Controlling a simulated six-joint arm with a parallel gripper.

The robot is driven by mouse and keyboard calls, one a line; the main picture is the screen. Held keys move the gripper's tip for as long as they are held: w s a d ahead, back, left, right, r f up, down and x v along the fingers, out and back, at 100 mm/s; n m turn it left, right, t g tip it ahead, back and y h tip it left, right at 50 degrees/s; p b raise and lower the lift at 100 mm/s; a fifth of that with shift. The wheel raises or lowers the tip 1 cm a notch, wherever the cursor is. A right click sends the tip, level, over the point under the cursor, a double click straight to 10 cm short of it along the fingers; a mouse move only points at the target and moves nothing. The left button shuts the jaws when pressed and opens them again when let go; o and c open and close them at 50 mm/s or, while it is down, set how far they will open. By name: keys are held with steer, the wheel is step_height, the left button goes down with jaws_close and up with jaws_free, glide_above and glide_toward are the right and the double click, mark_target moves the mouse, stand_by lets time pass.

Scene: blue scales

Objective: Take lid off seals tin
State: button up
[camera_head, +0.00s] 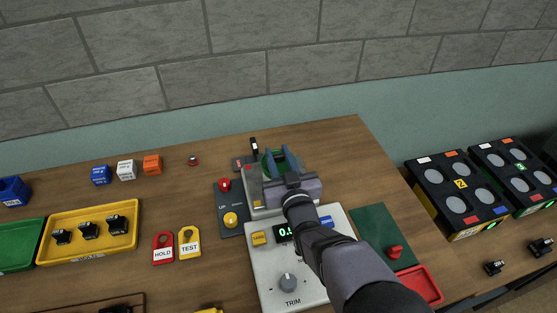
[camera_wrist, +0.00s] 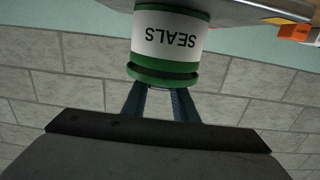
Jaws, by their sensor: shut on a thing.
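The seals tin (camera_wrist: 168,36) is white with green bands and the word SEALS, which appears upside down in the wrist view. It stands on a metal plate (camera_wrist: 235,8). Its green lid (camera_wrist: 160,77) is at the end facing my gripper (camera_wrist: 157,103). My gripper's two blue-grey fingers are closed in at the lid. I cannot tell whether the lid is seated or slightly raised. In the head view my gripper (camera_head: 279,162) is over the scale's plate, with green showing between the fingers; my arm and gripper hide most of the tin.
The scale (camera_head: 265,285) has a display and TRIM knob, partly behind my arm. Left are a lever panel (camera_head: 229,206), HOLD tag (camera_head: 163,248), TEST tag (camera_head: 189,243) and yellow tray (camera_head: 128,240). Small blocks (camera_head: 126,170) stand behind. A green mat (camera_head: 379,231) lies right.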

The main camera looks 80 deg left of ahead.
mark_target(278, 155)
step_height(278, 155, up, 9)
steer(key=b, duration=0.2)
steer(key=shift+f+b, duration=0.1)
steer(key=shift+b, duration=0.25)
